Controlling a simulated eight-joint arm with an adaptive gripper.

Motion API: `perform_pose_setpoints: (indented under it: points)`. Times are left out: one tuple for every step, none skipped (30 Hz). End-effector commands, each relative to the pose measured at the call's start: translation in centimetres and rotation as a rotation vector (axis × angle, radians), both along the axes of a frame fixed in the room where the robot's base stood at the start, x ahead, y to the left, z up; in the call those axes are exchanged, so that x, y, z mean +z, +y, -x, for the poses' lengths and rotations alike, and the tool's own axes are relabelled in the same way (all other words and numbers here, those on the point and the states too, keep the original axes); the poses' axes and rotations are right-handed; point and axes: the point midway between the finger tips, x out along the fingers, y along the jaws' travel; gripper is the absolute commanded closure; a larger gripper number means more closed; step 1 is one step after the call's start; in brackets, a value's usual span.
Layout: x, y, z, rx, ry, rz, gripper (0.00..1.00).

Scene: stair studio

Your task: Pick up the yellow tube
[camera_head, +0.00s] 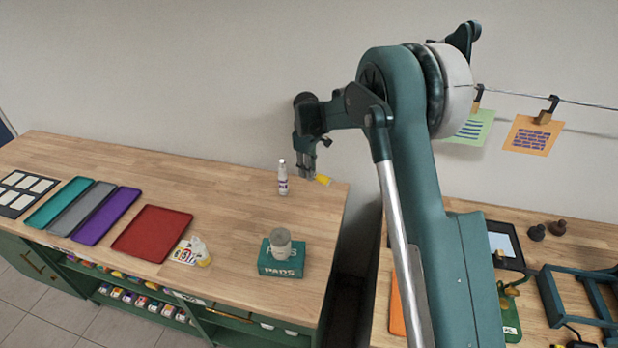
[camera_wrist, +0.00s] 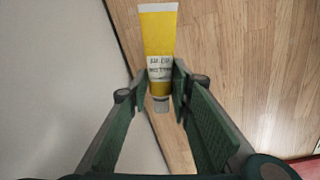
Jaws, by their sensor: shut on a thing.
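The yellow tube (camera_wrist: 158,32) is between the fingers of my gripper (camera_wrist: 158,88) in the wrist view. It has a white label band and a grey cap, and the fingertips press on its sides near the label and cap end. In the head view the tube (camera_head: 323,180) shows as a small yellow piece at the tips of my gripper (camera_head: 315,170), close to the right back edge of the wooden counter (camera_head: 225,200). Whether the tube still touches the counter is hard to tell.
A white bottle (camera_head: 283,178) stands just left of my gripper. A jar (camera_head: 280,240) sits on a green box (camera_head: 281,262) nearer the front. Red (camera_head: 152,233), purple (camera_head: 105,216), grey and teal trays lie at left. The wall is close behind.

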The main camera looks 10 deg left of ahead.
Motion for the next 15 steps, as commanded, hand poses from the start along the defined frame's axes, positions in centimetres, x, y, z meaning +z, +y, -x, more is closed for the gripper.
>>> perform_pose_setpoints:
  points:
    - [0.8,0.0,0.0,0.0,0.0,0.0,0.93]
    - [1.2,0.0,0.0,0.0,0.0,0.0,0.93]
    - [1.7,0.0,0.0,0.0,0.0,0.0,0.93]
    - [2.0,0.0,0.0,0.0,0.0,0.0,0.93]
    - [2.3,0.0,0.0,0.0,0.0,0.0,0.93]
    - [2.6,0.0,0.0,0.0,0.0,0.0,0.93]
    - [2.8,0.0,0.0,0.0,0.0,0.0,0.93]
    - [3.0,0.0,0.0,0.0,0.0,0.0,0.93]
    - [3.2,0.0,0.0,0.0,0.0,0.0,0.93]
    - [3.3,0.0,0.0,0.0,0.0,0.0,0.93]
    - [3.4,0.0,0.0,0.0,0.0,0.0,0.93]
    - [3.4,0.0,0.0,0.0,0.0,0.0,0.93]
    - [3.4,0.0,0.0,0.0,0.0,0.0,0.93]
    - [3.4,0.0,0.0,0.0,0.0,0.0,0.93]
    - [3.4,0.0,0.0,0.0,0.0,0.0,0.93]
